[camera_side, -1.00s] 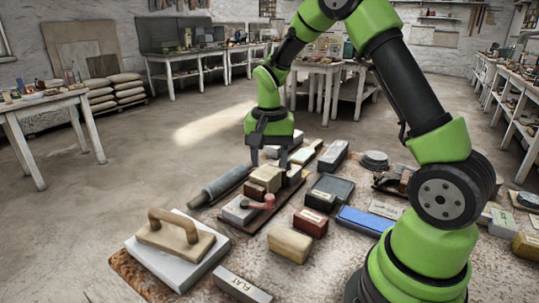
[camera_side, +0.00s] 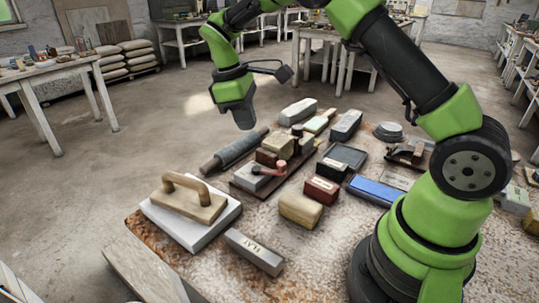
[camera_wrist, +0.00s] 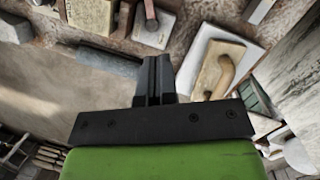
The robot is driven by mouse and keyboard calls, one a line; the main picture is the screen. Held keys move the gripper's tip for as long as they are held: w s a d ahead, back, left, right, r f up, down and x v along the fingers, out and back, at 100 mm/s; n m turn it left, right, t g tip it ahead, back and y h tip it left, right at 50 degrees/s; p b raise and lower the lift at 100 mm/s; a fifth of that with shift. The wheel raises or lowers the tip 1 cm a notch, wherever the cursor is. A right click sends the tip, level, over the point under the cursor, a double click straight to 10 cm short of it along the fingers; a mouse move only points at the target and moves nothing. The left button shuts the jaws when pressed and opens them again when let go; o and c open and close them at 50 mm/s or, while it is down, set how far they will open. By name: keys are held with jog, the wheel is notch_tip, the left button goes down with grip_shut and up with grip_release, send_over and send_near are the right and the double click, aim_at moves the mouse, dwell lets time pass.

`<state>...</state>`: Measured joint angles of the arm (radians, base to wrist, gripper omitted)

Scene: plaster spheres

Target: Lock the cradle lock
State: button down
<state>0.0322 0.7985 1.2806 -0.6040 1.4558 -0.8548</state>
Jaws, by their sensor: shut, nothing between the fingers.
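The cradle (camera_side: 240,186) is a dark board on the bench, holding a grey block and brown and tan blocks. A red lever (camera_side: 268,171) with a round knob lies across the top of the grey block. The lever also shows at the top edge of the wrist view (camera_wrist: 151,12), beside the pale block. I cannot tell from these views whether the lock is engaged. My gripper (camera_side: 244,122) hangs above and to the left of the cradle, apart from it. In the wrist view its fingers (camera_wrist: 155,70) are together and empty.
A grey roller (camera_side: 232,152) lies just left of the cradle. A wooden-handled float (camera_side: 188,200) sits on a pale slab in front. Tan (camera_side: 300,210) and dark red (camera_side: 321,190) blocks stand to the right. The air around my gripper is clear.

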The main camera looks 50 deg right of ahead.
jog(key=w+a+n, duration=0.1)
jog(key=a+n, duration=0.1)
jog(key=n, duration=0.2)
send_near(274, 172)
jog(key=shift+n+h, duration=0.3)
jog(key=shift+h, duration=0.1)
jog(key=a+f, duration=0.1)
jog(key=f, duration=0.1)
jog(key=w+a+f, duration=0.1)
jog(key=f, duration=0.1)
jog(key=shift+w+a, duration=0.2)
jog(key=shift+a, duration=0.2)
jog(key=shift+s+d+f, duration=0.2)
jog(key=shift+s+d, duration=0.25)
jog(key=shift+d, duration=0.15)
jog(key=shift+s+d+f, duration=0.2)
jog(key=shift+s+d, duration=0.3)
jog(key=shift+d, duration=0.1)
jog(key=shift+s+d+f, duration=0.1)
jog(key=shift+s+d, duration=0.2)
jog(key=shift+d, duration=0.05)
jog(key=shift+s+d+n, duration=0.15)
jog(key=shift+d+n, duration=0.45)
jog(key=shift+n, duration=0.2)
